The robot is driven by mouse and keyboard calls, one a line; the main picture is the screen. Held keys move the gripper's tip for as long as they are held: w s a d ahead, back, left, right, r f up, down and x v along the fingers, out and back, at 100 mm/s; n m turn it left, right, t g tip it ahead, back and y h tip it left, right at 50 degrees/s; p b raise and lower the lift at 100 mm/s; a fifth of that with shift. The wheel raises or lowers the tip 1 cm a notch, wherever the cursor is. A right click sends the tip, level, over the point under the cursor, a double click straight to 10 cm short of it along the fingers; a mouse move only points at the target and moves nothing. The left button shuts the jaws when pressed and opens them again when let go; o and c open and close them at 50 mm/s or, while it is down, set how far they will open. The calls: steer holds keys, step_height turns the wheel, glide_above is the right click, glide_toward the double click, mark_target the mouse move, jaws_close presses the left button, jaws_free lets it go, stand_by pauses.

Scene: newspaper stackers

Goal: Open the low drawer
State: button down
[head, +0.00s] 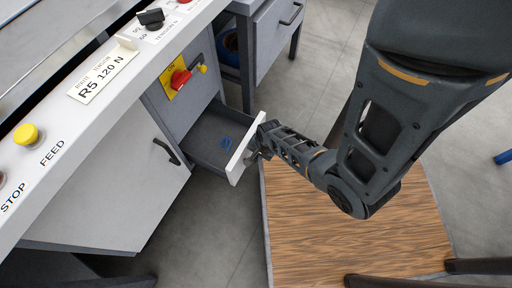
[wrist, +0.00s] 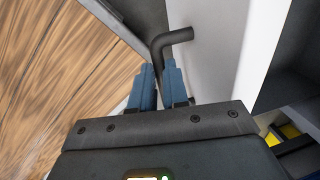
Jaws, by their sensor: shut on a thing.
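The low drawer (head: 246,147) stands pulled out from the machine's cabinet, with its white front facing my arm. Its dark grey inside (head: 212,134) shows, with a small blue thing (head: 226,141) lying in it. My gripper (head: 264,152) is at the drawer front, partly hidden by my own arm in the head view. In the wrist view my gripper's blue fingers (wrist: 160,88) are shut on the dark bar handle (wrist: 172,40). The white drawer front (wrist: 215,60) is just right of the fingers there.
A wooden surface (head: 350,225) lies right of and below the drawer. A white cabinet door (head: 110,180) with a dark handle is left of the drawer. A red and yellow switch (head: 180,79) is above it. A grey desk (head: 265,40) stands behind. Grey floor (head: 305,95) is clear beyond the drawer.

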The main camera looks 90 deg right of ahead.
steer(key=c, duration=1.1)
jaws_free()
steer(key=r+p, duration=0.1)
steer(key=r, duration=0.1)
steer(key=r+p, duration=0.1)
steer(key=r, duration=0.2)
steer(key=s+r+p, duration=0.1)
steer(key=r, duration=0.1)
steer(key=shift+s+a+r, duration=0.1)
steer(key=shift+a+r, duration=0.25)
steer(key=shift+a, duration=0.05)
steer(key=w+a+r+n+t+p, duration=0.1)
steer(key=a+r+n+t+p, duration=0.2)
steer(key=r, duration=1.5)
steer(key=w+a+r+n+t+p, duration=0.2)
steer(key=a+r+n+t+p, duration=0.2)
steer(key=a+r+n, duration=0.7)
steer(key=w+a+r+n+t+y+p, duration=0.1)
steer(key=a+r+n+t, duration=0.5)
steer(key=r, duration=2)
steer(key=shift+w+a+r+n+p, duration=0.1)
steer(key=shift+w+a+n+p, duration=0.1)
steer(key=shift+n+p, duration=0.4)
steer(key=shift+w+a+n+p, duration=0.15)
steer(key=shift+n+p, duration=0.2)
steer(key=shift+n, duration=0.5)
steer(key=shift+w+a+r+n+p, duration=0.1)
steer(key=shift+w+n+p, duration=0.1)
steer(key=shift+n+p, duration=0.4)
